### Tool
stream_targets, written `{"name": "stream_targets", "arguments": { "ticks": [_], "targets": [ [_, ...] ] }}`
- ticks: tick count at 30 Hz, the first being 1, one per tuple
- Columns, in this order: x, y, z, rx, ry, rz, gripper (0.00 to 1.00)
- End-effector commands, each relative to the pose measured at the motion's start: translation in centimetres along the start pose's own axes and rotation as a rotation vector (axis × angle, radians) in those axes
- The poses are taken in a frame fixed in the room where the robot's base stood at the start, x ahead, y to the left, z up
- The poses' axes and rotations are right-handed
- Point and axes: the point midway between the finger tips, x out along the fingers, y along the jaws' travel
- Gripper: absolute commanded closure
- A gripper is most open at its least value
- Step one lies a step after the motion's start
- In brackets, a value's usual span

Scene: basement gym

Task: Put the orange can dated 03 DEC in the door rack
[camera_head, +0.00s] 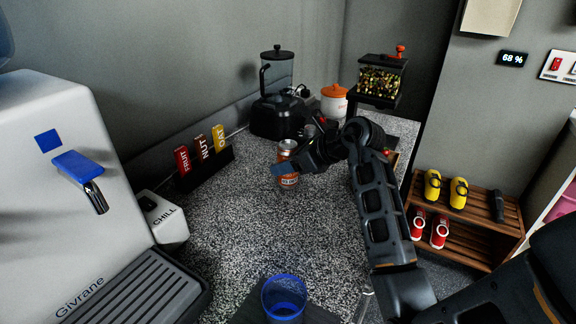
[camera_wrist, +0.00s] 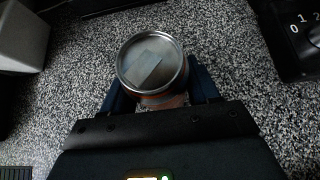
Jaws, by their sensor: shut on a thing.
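An orange can (camera_head: 289,181) with a silver top is upright over the speckled counter in the head view. Its round metal lid (camera_wrist: 152,63), with a grey tab-like patch, faces the camera in the wrist view. My gripper (camera_head: 284,169) is shut around the can's sides, with one blue-tipped finger on each side in the wrist view (camera_wrist: 158,90). I cannot tell whether the can's base touches the counter. Its date is not readable. No door rack can be made out in either view.
A grey Givrane machine (camera_head: 65,185) and a white CHILL box (camera_head: 163,220) stand left. A bar rack (camera_head: 207,168), black blender (camera_head: 277,112) and white jar (camera_head: 334,103) stand behind. A blue cup (camera_head: 284,299) is in front. Open counter (camera_head: 240,225) lies between.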

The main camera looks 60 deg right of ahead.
Motion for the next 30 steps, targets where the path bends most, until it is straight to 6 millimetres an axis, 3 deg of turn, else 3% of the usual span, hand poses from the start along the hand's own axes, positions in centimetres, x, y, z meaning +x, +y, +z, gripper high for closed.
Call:
{"name": "stream_targets", "arguments": {
  "ticks": [10,17,30],
  "targets": [
    [-0.4,0.0,0.7,-0.003,-0.003,-0.001,0.87],
    [-2.1,-0.1,3.3,-0.005,-0.005,-0.002,0.87],
    [-10.9,-5.4,3.8,0.000,-0.003,-0.005,0.87]
  ]
}}
